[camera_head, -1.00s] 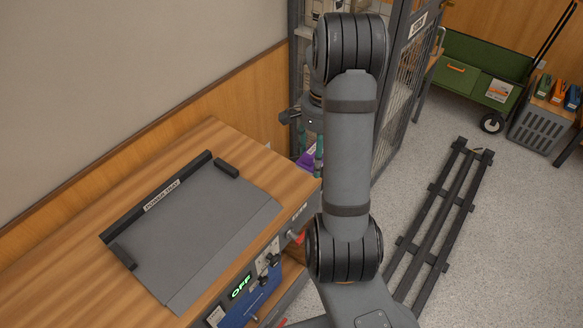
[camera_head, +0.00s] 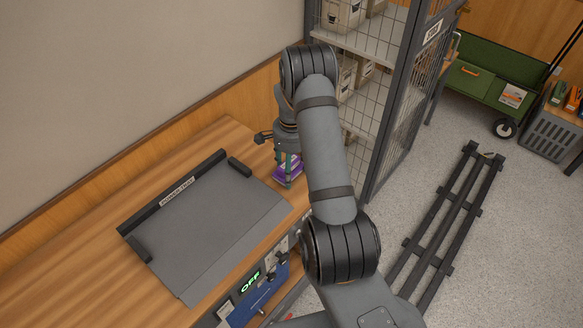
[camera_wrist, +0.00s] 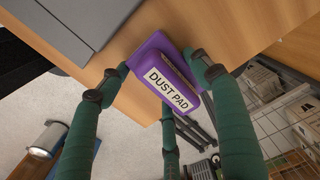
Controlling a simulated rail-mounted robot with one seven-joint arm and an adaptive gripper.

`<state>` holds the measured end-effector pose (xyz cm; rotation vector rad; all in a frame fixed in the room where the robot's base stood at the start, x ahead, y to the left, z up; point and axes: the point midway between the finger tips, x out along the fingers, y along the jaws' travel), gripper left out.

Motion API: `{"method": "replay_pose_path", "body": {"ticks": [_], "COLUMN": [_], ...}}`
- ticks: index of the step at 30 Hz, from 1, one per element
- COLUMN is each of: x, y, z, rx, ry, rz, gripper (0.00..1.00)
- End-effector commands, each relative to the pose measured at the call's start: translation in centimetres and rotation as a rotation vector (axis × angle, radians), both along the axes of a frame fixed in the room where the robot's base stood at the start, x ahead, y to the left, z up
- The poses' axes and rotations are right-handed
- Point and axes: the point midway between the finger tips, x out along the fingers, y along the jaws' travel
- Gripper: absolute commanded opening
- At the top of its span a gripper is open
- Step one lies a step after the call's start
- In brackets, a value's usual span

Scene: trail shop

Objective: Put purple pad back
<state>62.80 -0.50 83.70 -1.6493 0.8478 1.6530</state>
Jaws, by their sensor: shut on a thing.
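The purple pad (camera_wrist: 165,72) carries a white label reading "DUST PAD". My gripper (camera_wrist: 160,78) is shut on it, with green fingers on both sides. In the head view my gripper (camera_head: 288,165) points down over the far right end of the wooden bench (camera_head: 225,140), and the purple pad (camera_head: 287,174) shows between its fingers. I cannot tell whether the pad touches the bench top. My arm hides part of the area to the right.
A grey tray (camera_head: 215,230) with a black raised edge lies on the bench, left of my gripper. A blue panel (camera_head: 262,290) with a lit "OFF" sign is on the bench front. A wire cage (camera_head: 400,110) with shelves of boxes stands behind. A dark slatted rack (camera_head: 450,220) lies on the floor.

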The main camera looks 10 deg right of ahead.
Motion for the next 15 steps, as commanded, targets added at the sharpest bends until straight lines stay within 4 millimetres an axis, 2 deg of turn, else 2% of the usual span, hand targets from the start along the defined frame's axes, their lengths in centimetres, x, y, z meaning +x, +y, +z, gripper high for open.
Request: {"method": "replay_pose_path", "body": {"ticks": [13,14,15], "x": [0.06,0.04,0.04], "y": [-0.03,-0.03,-0.03], "z": [-0.82,-0.65,-0.62], "rx": [0.0,0.0,0.0], "ry": [-0.002,-0.002,-0.001], "rz": [0.0,0.0,0.0], "gripper": [0.39,0.65,0.68]}}
